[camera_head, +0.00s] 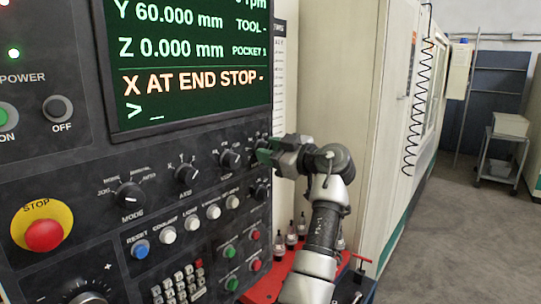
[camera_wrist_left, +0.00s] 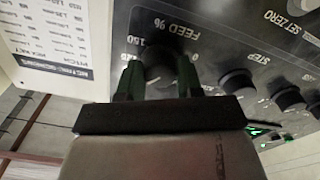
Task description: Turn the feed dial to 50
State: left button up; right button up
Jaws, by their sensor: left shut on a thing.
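The feed dial (camera_wrist_left: 160,62) is a dark round knob on the black control panel, under the label "FEED %" in the left wrist view. The marks 150 and 0 show beside it; its pointer is hidden, so I cannot read its setting. My left gripper (camera_wrist_left: 158,82) is shut on the dial, one dark green finger on each side of it. In the head view my left gripper (camera_head: 265,153) is at the right edge of the panel and covers most of the dial.
The step knob (camera_head: 230,158), axis knob (camera_head: 187,173) and mode knob (camera_head: 130,196) stick out left of my gripper. A red stop button (camera_head: 44,235) is at the far left. The screen (camera_head: 190,60) reads "X AT END STOP".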

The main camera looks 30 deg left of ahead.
pick_arm(q)
jog(key=n+b, duration=1.2)
jog(key=n, duration=0.3)
jog(key=shift+n+b, duration=0.3)
dwell(0.4)
jog(key=o, duration=0.9)
jog(key=shift+o, duration=0.2)
jog(key=shift+d, duration=0.1)
